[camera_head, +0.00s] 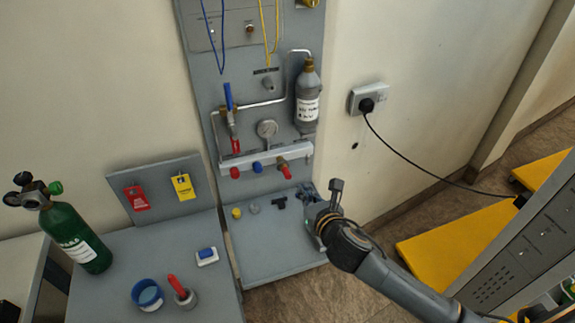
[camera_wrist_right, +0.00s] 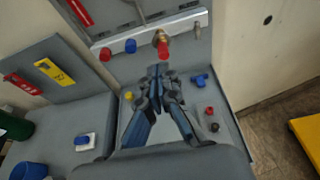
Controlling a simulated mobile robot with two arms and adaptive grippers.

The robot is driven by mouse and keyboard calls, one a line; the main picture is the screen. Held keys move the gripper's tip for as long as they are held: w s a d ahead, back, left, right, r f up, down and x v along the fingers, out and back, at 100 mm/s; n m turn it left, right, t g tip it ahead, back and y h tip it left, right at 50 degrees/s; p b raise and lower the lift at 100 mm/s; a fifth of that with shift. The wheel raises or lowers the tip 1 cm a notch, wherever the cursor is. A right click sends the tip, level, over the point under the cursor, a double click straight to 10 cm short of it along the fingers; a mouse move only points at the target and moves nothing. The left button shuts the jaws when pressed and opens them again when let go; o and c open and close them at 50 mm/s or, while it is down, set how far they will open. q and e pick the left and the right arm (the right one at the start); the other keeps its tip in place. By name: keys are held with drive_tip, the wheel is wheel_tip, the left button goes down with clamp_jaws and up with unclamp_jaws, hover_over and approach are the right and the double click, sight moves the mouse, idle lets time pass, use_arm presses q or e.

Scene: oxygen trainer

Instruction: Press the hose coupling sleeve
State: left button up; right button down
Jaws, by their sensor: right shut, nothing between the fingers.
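In the right wrist view the coupling (camera_wrist_right: 162,46) is just beyond my fingertips. My right gripper (camera_head: 336,188) is shut and empty, to the right of and in front of the coupling, apart from it. In the wrist view its fingers (camera_wrist_right: 158,72) come together below the red end. My left gripper is not in view.
A red cap (camera_head: 235,173) and a blue cap (camera_head: 258,167) sit left along the bar (camera_head: 240,160). Small fittings lie on the shelf (camera_head: 270,262) below. A grey bottle (camera_head: 307,98) hangs above right. A green cylinder (camera_head: 75,235) stands far left.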

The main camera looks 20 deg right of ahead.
sight(286, 168)
drive_tip(key=shift+w, duration=0.1)
drive_tip(key=x, duration=0.4)
drive_tip(key=p+x, duration=0.1)
drive_tip(key=x, duration=0.3)
drive_tip(key=p+x, duration=0.1)
drive_tip(key=x, duration=0.3)
drive_tip(key=shift+w+r, duration=0.15)
drive_tip(key=shift+r, duration=0.15)
drive_tip(key=shift+x, duration=0.75)
drive_tip(key=shift+w+r, duration=0.1)
drive_tip(key=shift+w+r, duration=0.1)
drive_tip(key=shift+w, duration=0.75)
drive_tip(key=shift+r, duration=0.1)
drive_tip(key=shift+d, duration=0.1)
